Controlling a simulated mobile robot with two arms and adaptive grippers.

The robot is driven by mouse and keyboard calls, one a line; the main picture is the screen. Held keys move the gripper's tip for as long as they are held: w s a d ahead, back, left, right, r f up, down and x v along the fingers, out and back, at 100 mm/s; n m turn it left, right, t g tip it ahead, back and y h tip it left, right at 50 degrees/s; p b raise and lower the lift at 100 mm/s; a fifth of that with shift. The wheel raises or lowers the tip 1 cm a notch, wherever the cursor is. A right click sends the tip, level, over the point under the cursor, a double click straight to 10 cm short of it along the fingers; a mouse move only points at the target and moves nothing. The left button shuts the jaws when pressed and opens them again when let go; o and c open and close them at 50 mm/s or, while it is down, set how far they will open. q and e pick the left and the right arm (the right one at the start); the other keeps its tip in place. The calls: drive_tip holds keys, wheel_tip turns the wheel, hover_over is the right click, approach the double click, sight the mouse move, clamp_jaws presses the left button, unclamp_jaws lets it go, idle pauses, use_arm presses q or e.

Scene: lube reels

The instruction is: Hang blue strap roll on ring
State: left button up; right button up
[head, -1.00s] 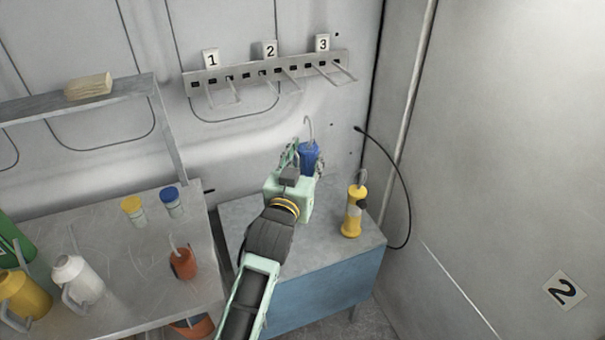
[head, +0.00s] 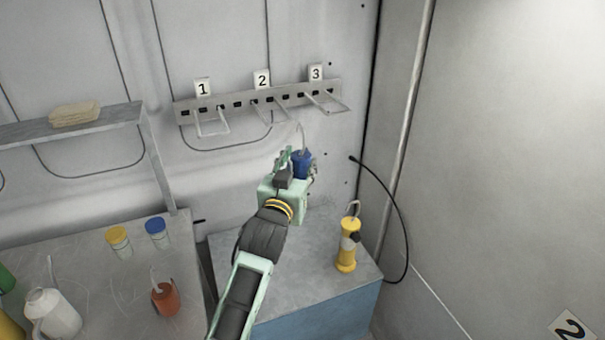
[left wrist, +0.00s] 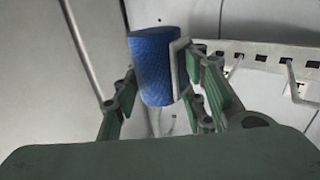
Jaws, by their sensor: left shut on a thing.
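A blue strap roll (head: 301,165) with a thin pale hook on top stands upright in my left gripper (head: 298,172). The fingers are shut on it from its sides. In the left wrist view the blue roll (left wrist: 154,68) sits between the fingers, with a pale plate along its right side. A metal rack (head: 240,103) on the wall carries wire rings under signs 1, 2 and 3. Ring 1 (head: 212,131) and ring 3 (head: 337,105) hold nothing. The roll is below the rack in the picture, apart from it. My right gripper is out of view.
A yellow roll with a hook (head: 347,245) stands on the grey cabinet (head: 285,285) below. A black cable (head: 405,225) curves by the right wall. The left table (head: 110,290) holds jars, jugs and a small orange can (head: 165,300). A shelf (head: 110,115) is above it.

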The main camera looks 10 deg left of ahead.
use_arm(q)
drive_tip(key=shift+w+a+r, duration=0.1)
drive_tip(key=shift+w+a, duration=0.2)
drive_tip(key=w+a+f+b, duration=0.3)
drive_tip(key=w+a+b, duration=0.2)
drive_tip(key=w, duration=0.3)
drive_tip(key=shift+w+a+b, duration=0.2)
drive_tip(key=shift+a+b, duration=0.1)
drive_tip(key=shift+b, duration=0.35)
idle(0.4)
drive_tip(key=o, duration=1.3)
drive_tip(key=shift+o, duration=0.5)
